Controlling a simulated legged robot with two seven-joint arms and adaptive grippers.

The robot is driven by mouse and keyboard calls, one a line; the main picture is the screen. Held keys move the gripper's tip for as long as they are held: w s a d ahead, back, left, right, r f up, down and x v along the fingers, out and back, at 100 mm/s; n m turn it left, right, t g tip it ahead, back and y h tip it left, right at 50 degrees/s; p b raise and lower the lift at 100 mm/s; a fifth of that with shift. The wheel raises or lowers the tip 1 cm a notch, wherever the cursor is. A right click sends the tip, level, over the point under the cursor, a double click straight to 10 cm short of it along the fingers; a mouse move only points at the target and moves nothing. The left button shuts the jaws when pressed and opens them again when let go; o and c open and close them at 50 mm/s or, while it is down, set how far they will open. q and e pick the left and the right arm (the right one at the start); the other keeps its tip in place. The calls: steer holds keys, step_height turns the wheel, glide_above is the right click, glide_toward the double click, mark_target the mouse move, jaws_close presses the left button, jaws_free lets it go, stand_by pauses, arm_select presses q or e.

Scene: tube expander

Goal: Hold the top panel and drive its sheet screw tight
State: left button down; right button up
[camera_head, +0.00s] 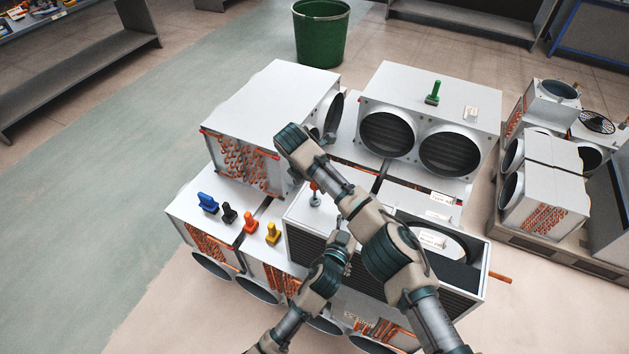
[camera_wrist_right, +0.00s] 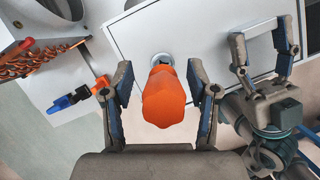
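The white top panel (camera_wrist_right: 205,35) covers the dark-grilled unit, also seen in the head view (camera_head: 299,217). An orange knob-like driver (camera_wrist_right: 165,97) stands on it over a round metal screw base (camera_wrist_right: 161,60); the head view shows the driver too (camera_head: 315,187). My right gripper (camera_wrist_right: 160,82) is open around the driver, one finger each side with gaps. In the head view its fingers are hidden by my arm. My left gripper (camera_wrist_right: 264,42) is at the panel's other side, fingers apart around a pale bar-like part; whether they grip it is unclear. It also shows in the head view (camera_head: 341,228).
Blue (camera_head: 208,203), black (camera_head: 229,212), orange (camera_head: 250,222) and yellow (camera_head: 273,233) tools stand on the unit to the left. A green tool (camera_head: 433,94) stands on the rear twin-duct unit (camera_head: 400,80). A green bin (camera_head: 321,35) is behind.

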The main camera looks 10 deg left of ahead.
steer(key=shift+d, duration=0.1)
steer(key=shift+r, duration=0.2)
steer(key=v, duration=0.6)
steer(key=shift+r, duration=0.4)
arm_select(q)
steer(key=shift+w, duration=0.1)
arm_select(e)
steer(key=shift+s, duration=0.15)
arm_select(q)
steer(key=shift+c, duration=1.8)
jaws_free()
steer(key=shift+f, duration=0.15)
steer(key=o, duration=0.4)
steer(key=shift+c, duration=0.2)
